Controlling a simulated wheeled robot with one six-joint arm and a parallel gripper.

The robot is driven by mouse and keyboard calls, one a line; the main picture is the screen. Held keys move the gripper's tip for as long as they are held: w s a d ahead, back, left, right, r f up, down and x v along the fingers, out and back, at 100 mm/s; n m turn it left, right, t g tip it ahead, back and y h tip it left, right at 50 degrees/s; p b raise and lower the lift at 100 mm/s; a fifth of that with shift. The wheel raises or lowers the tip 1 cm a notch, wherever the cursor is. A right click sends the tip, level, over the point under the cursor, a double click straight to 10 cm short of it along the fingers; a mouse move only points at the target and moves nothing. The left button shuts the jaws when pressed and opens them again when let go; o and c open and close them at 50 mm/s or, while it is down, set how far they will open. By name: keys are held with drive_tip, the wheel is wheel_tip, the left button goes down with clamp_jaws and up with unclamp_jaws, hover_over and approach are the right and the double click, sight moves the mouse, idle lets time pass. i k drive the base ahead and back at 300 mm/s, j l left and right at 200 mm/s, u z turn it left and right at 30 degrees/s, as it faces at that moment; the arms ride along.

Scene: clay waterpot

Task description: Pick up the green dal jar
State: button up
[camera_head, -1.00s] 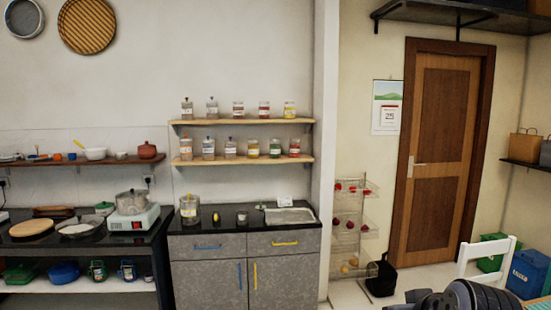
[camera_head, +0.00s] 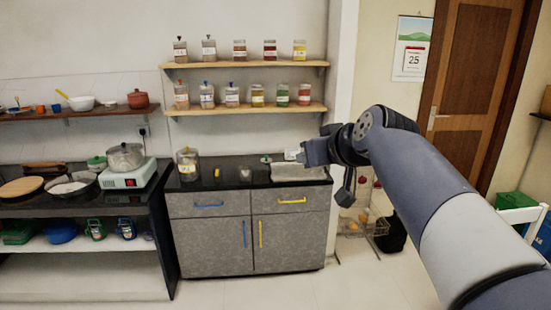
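The green dal jar (camera_head: 283,95) stands on the lower wall shelf, second from the right, between a yellow-filled jar (camera_head: 257,96) and a red-filled jar (camera_head: 304,95). It looks small and upright, with a pale lid. My gripper (camera_head: 306,156) is in front of the counter's right part, below and a little right of the green jar in the picture. It points left and appears apart from every jar. Its fingers are dark and small here, so I cannot tell whether they are open or shut.
The lower shelf (camera_head: 215,111) and upper shelf (camera_head: 235,64) hold several jars. Below are a black counter (camera_head: 225,175) with a sink (camera_head: 295,173) and a large jar (camera_head: 187,165). A stove (camera_head: 135,175) with a pot stands left. A wire rack is partly behind my arm.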

sight(282, 91)
drive_tip(key=i+u, duration=0.15)
drive_tip(key=i, duration=1.5)
drive_tip(key=i+z, duration=0.1)
drive_tip(key=i, duration=0.6)
drive_tip(key=i+j+z, duration=0.1)
drive_tip(key=i, duration=0.6)
drive_tip(key=i+j, duration=0.2)
drive_tip(key=i, duration=0.5)
drive_tip(key=l+z, duration=0.05)
